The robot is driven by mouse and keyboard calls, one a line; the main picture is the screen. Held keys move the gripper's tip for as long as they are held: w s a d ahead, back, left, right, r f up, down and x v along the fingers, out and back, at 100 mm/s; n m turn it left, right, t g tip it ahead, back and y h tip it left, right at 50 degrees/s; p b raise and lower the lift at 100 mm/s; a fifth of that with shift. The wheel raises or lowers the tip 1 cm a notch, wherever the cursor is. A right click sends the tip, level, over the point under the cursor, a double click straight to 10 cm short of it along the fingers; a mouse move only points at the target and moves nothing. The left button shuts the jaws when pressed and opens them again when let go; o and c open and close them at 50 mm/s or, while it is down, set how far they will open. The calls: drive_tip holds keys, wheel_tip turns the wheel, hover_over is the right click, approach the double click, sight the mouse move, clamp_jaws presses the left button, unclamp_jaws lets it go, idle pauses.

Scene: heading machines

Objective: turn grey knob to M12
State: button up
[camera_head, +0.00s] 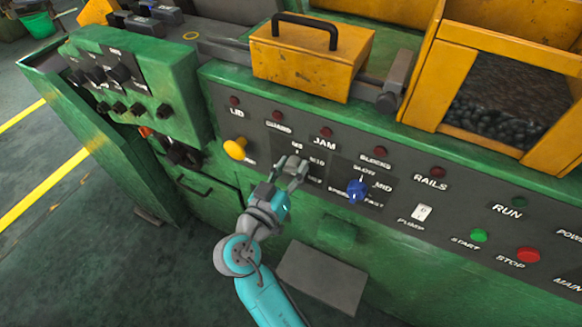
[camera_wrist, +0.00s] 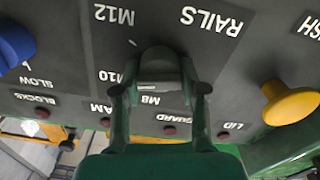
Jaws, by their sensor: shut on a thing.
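My gripper (camera_head: 291,170) is at the panel, its fingers closed around the grey knob (camera_wrist: 160,68). The wrist view shows the panel upside down, with a finger on each side of the knob. A small white mark (camera_wrist: 133,43) lies between the knob and M12, on the M12 side.
A blue knob (camera_head: 357,188) is close on the right, and a yellow knob (camera_head: 235,148) on the left. A pump switch (camera_head: 421,212), green start button (camera_head: 479,235) and red stop button (camera_head: 528,254) are farther right. A yellow box (camera_head: 312,60) stands above the panel.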

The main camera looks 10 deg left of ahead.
drive_tip(key=m, duration=0.4)
drive_tip(key=shift+m, duration=0.3)
drive_tip(key=m, duration=0.4)
drive_tip(key=shift+d, duration=0.1)
drive_tip(key=shift+m, duration=0.3)
drive_tip(key=o, duration=1.1)
drive_tip(key=shift+o, duration=0.2)
drive_tip(key=shift+s, duration=0.1)
drive_tip(key=v, duration=1.2)
